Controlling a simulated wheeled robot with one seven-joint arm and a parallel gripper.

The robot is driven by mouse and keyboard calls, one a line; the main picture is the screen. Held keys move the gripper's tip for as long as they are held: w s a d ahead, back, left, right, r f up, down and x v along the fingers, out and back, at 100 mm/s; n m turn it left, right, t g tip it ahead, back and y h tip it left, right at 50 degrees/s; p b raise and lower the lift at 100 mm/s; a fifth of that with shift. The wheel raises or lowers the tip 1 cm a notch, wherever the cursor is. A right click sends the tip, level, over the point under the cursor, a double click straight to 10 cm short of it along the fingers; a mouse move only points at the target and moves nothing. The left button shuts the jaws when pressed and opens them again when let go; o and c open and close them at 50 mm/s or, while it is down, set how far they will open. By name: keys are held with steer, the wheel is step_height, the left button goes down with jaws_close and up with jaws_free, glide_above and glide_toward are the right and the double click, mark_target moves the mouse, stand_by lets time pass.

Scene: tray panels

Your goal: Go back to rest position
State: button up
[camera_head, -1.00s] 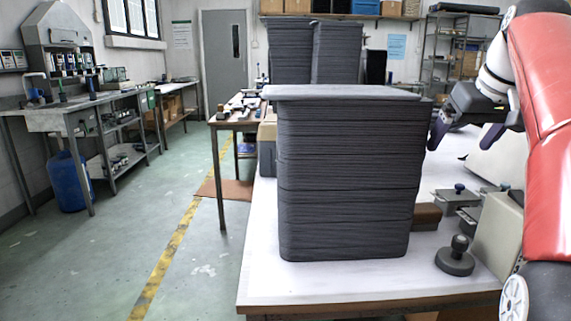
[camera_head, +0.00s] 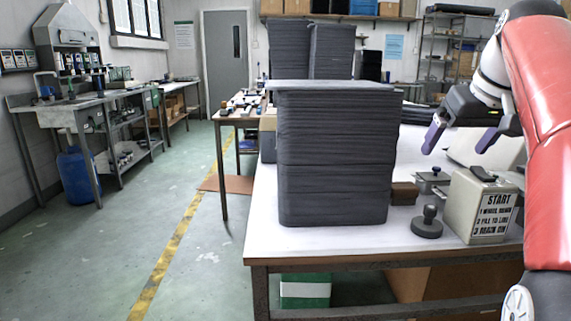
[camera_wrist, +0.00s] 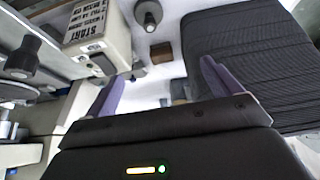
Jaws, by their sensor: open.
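My gripper (camera_head: 460,139) is at the right of the head view, in front of my red arm. Its two purple fingers are spread apart and point down with nothing between them. In the wrist view the open fingers (camera_wrist: 160,85) show above the white tabletop. A tall stack of dark grey panels (camera_head: 335,160) stands on the white table (camera_head: 300,242), left of my gripper and apart from it. The stack also shows at the right of the wrist view (camera_wrist: 250,60).
A box lettered START (camera_head: 480,208) and a dark round-knobbed weight (camera_head: 427,222) stand right of the stack. A small brown block (camera_head: 404,193) lies behind the weight. More dark stacks (camera_head: 330,50) stand at the back.

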steer(key=s+a+f+b, duration=0.1)
steer(key=s+a+f, duration=0.4)
steer(key=f, duration=0.2)
steer(key=s+a+f+b, duration=0.1)
steer(key=s+a+f, duration=0.4)
steer(key=f, duration=0.3)
steer(key=shift+a+f+m+b, duration=0.2)
steer(key=shift+a+m+b, duration=0.1)
steer(key=shift+a+b, duration=0.1)
steer(key=s+a+f, duration=0.1)
steer(key=s+f, duration=0.2)
steer(key=f, duration=0.3)
steer(key=s+a+f+b, duration=0.1)
steer(key=s+a+f, duration=0.1)
steer(key=s+f, duration=0.2)
steer(key=s+a+f, duration=0.1)
steer(key=s+f, duration=0.3)
steer(key=f, duration=0.4)
steer(key=shift+s+a+f+b, duration=0.1)
steer(key=shift+a+f+b, duration=0.05)
steer(key=shift+b, duration=0.2)
steer(key=shift+c, duration=0.3)
